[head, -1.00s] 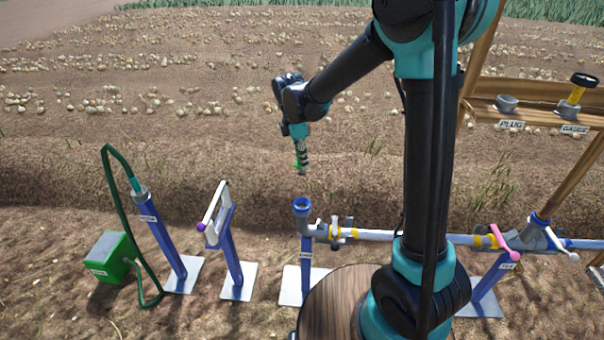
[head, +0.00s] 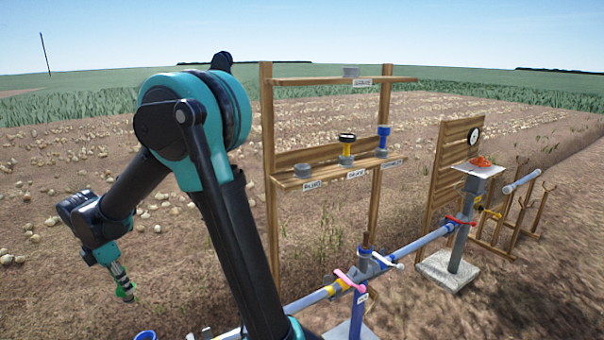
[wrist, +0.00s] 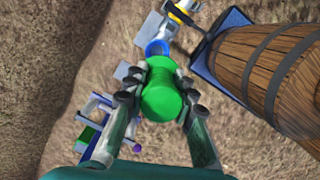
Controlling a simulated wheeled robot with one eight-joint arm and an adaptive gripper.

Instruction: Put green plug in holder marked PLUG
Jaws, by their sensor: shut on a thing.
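The green plug (wrist: 162,92) is held between the fingers of my gripper (wrist: 160,100) in the wrist view. In the head view my gripper (head: 124,285) hangs at the lower left with a bit of green at its tip. The holder marked PLUG (head: 303,171) is a grey ring on the lower wooden shelf, left end, with a white label below it. It looks empty. My gripper is well to the left of and below that shelf. A blue-rimmed pipe opening (wrist: 157,48) shows just beyond the plug in the wrist view.
A wooden post (head: 270,170) stands left of the PLUG holder. A pipeline with a pink-handled valve (head: 350,280) runs below.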

